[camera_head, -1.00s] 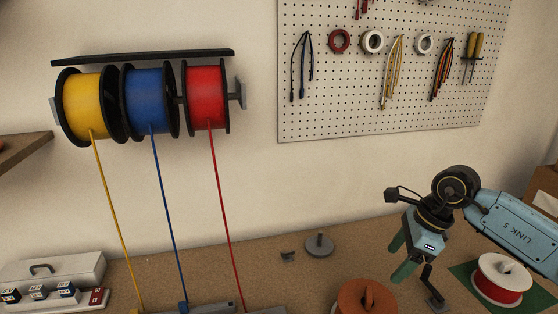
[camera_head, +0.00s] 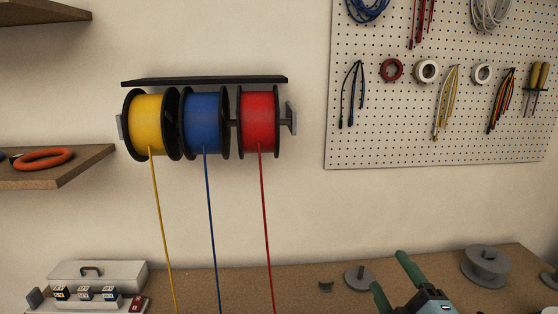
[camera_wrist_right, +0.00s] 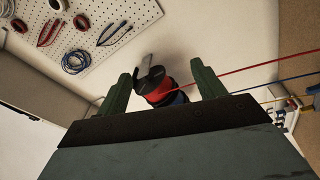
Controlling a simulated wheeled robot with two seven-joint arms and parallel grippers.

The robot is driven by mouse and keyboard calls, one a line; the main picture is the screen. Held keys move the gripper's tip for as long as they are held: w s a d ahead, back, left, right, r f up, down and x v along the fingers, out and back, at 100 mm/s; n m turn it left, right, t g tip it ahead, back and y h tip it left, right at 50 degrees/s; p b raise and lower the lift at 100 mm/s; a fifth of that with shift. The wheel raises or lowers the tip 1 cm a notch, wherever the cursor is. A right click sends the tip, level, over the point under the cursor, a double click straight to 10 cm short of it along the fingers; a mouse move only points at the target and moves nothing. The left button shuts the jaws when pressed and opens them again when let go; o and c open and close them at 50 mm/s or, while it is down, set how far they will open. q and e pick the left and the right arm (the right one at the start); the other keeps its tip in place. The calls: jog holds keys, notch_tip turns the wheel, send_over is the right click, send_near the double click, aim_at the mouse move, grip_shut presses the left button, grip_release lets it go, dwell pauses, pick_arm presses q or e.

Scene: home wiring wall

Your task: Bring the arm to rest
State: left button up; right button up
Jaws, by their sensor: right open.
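My right gripper (camera_head: 391,273) is at the bottom right of the head view, above the bench (camera_head: 250,290). Its two green fingers are apart and point up and to the left. In the right wrist view the fingers (camera_wrist_right: 161,82) are spread with nothing held between them. The spool rack beyond shows in the gap there, with the red spool (camera_wrist_right: 157,92) nearest. Most of the right arm is out of the head view. My left gripper is not in view.
Yellow (camera_head: 147,123), blue (camera_head: 205,122) and red (camera_head: 259,121) wire spools hang on the wall, their wires running down to the bench. A pegboard (camera_head: 430,110) holds tools and wire bundles. A grey spool (camera_head: 485,266) stands right of the gripper. A shelf (camera_head: 60,175) juts out left.

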jog(key=s+d+f+m+g+h, duration=0.4)
jog(key=f+m, duration=0.3)
jog(key=f, duration=0.1)
jog(key=s+a+f+m+g, duration=0.1)
jog(key=s+f+m+g, duration=0.3)
jog(key=s+f+g, duration=0.45)
jog(key=s+a+f+m+g, duration=0.1)
jog(key=s+f+m+g, duration=0.4)
jog(key=s, duration=0.7)
notch_tip(320, 180, down, 24)
jog(key=s+n, duration=0.1)
jog(key=n, duration=0.1)
jog(key=s+d+f, duration=0.2)
jog(key=s+f, duration=1.4)
jog(key=s, duration=0.1)
jog(key=shift+d+n+g+y, duration=0.3)
jog(key=shift+d+g, duration=0.1)
jog(key=shift+g, duration=0.05)
